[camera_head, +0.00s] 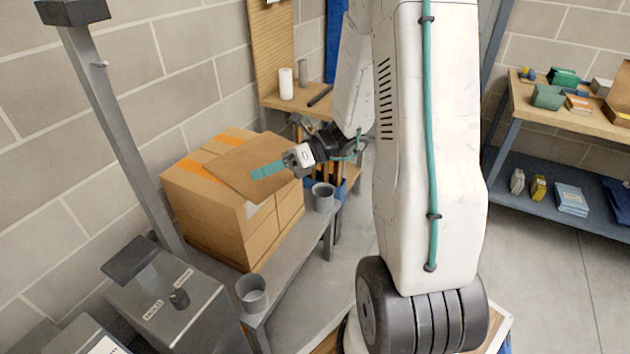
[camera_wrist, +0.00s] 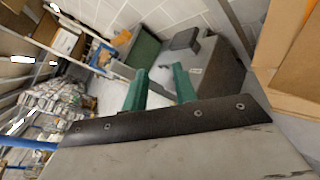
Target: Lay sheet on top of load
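The load is a stack of brown cartons (camera_head: 225,225) with orange tape, standing on a grey bench. A thin brown cardboard sheet (camera_head: 233,170) lies over the top of the load, turned at an angle to the cartons; orange tape shows beyond it. My gripper (camera_head: 268,171) reaches in from the right, with its teal fingers in front of the sheet. In the wrist view my gripper (camera_wrist: 160,82) has its two teal fingers apart, with nothing between them. Carton sides (camera_wrist: 298,60) fill the right edge there. I cannot tell whether a finger touches the sheet.
Grey cups (camera_head: 251,294) (camera_head: 322,197) stand on the bench (camera_head: 300,250) beside the load. A grey machine with a knob (camera_head: 178,300) and a post (camera_head: 125,130) stand at the left. A wooden shelf with a white cylinder (camera_head: 286,84) is behind. A stocked workbench (camera_head: 560,118) is at right.

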